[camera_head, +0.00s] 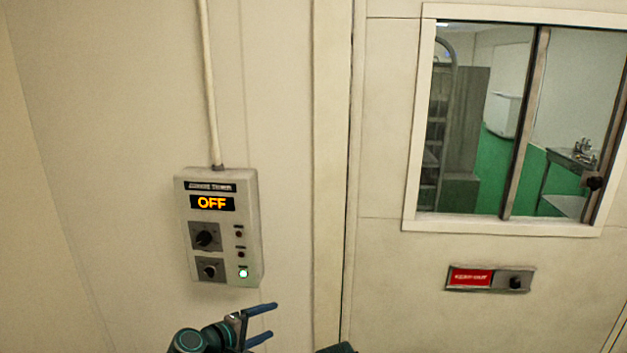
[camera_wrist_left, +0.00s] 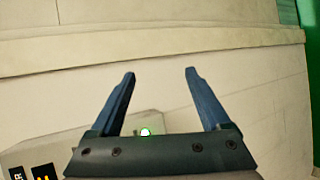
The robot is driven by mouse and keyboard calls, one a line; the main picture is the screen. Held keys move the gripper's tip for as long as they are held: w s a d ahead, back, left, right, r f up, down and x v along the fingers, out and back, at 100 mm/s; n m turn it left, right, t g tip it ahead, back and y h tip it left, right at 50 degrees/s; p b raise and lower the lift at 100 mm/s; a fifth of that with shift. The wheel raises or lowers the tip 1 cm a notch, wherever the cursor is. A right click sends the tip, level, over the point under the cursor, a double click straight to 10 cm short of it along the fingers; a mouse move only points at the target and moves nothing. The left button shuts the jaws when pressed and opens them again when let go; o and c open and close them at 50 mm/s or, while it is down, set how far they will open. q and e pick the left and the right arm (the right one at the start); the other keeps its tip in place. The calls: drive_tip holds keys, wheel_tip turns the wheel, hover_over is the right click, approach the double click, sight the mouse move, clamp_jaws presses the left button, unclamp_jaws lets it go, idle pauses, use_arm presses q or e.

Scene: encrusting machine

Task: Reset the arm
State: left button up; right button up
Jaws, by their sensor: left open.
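My left gripper (camera_head: 266,323) is at the bottom of the head view, just below and right of the control box. Its two blue fingers are apart with nothing between them. In the left wrist view the left gripper (camera_wrist_left: 158,100) also shows open and empty, with a pale wall beyond. The grey control box (camera_head: 220,262) is mounted on the wall, with a lit OFF display (camera_head: 212,203), two black knobs and a green lit lamp (camera_head: 243,273). Part of the box also shows low in the left wrist view, behind the gripper. My right gripper is not in view.
A conduit (camera_head: 208,90) runs up the wall from the box. To the right is a door panel with a window (camera_head: 515,120) and a red-labelled latch plate (camera_head: 489,279). A vertical seam and trim (camera_head: 332,170) stand between box and door. The wall around the gripper looks clear.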

use_arm(q)
drive_tip(key=s+d+f+m+g+y, duration=0.1)
drive_tip(key=s+d+f+m+g, duration=0.55)
drive_tip(key=d+f, duration=0.2)
drive_tip(key=s+a+f+m+g+y+b, duration=0.1)
drive_tip(key=s+f+m+g+y, duration=0.1)
drive_tip(key=s, duration=0.4)
drive_tip(key=s+a+f+m+g+y+b, duration=0.1)
drive_tip(key=s+f+m+g+y, duration=0.1)
drive_tip(key=s+f+m+y, duration=0.3)
drive_tip(key=shift+s+m+g+y, duration=0.35)
drive_tip(key=shift+m+y, duration=0.55)
drive_tip(key=shift+m, duration=0.05)
